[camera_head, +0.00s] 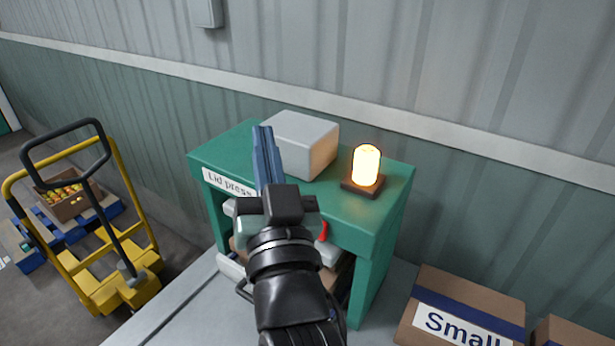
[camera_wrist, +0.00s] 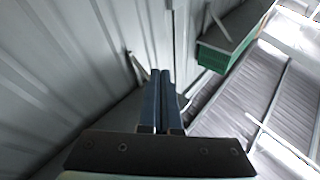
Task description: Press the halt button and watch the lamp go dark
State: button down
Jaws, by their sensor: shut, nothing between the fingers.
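The lamp (camera_head: 366,166) glows bright yellow-orange on a dark base at the right of the green lid press top (camera_head: 385,200). My gripper (camera_head: 264,130) is shut and empty, its blue fingers together and pointing up in front of the press, left of the grey box (camera_head: 305,142) on top. The fingers also show shut in the wrist view (camera_wrist: 161,75). I cannot make out a halt button in either view. A small red part (camera_head: 323,231) shows under the press top beside my gripper; I cannot tell what it is. My arm hides the middle of the press front.
A yellow trolley (camera_head: 80,265) with a black handle stands at the left, with a crate of produce (camera_head: 68,205) behind it. Cardboard boxes (camera_head: 450,290), one labelled "Small", sit at the lower right. The corrugated wall (camera_head: 450,60) runs close behind the press.

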jog(key=s+f+m+g+p, duration=0.1)
jog(key=f+m+g+p, duration=0.1)
jog(key=f, duration=0.9)
jog(key=s+f+m+g+p, duration=0.2)
jog(key=f+m+g+p, duration=0.1)
jog(key=f, duration=0.8)
jog(key=shift+s+h+p, duration=0.25)
jog(key=shift+h+p, duration=0.15)
jog(key=shift+p, duration=0.35)
jog(key=w+d+b, duration=0.3)
jog(key=w+d, duration=0.2)
jog(key=w, duration=0.2)
jog(key=shift+d+b, duration=0.15)
jog(key=shift+b, duration=0.25)
jog(key=shift+w, duration=0.1)
jog(key=shift+w+d+b, duration=0.25)
jog(key=shift+w+b, duration=0.1)
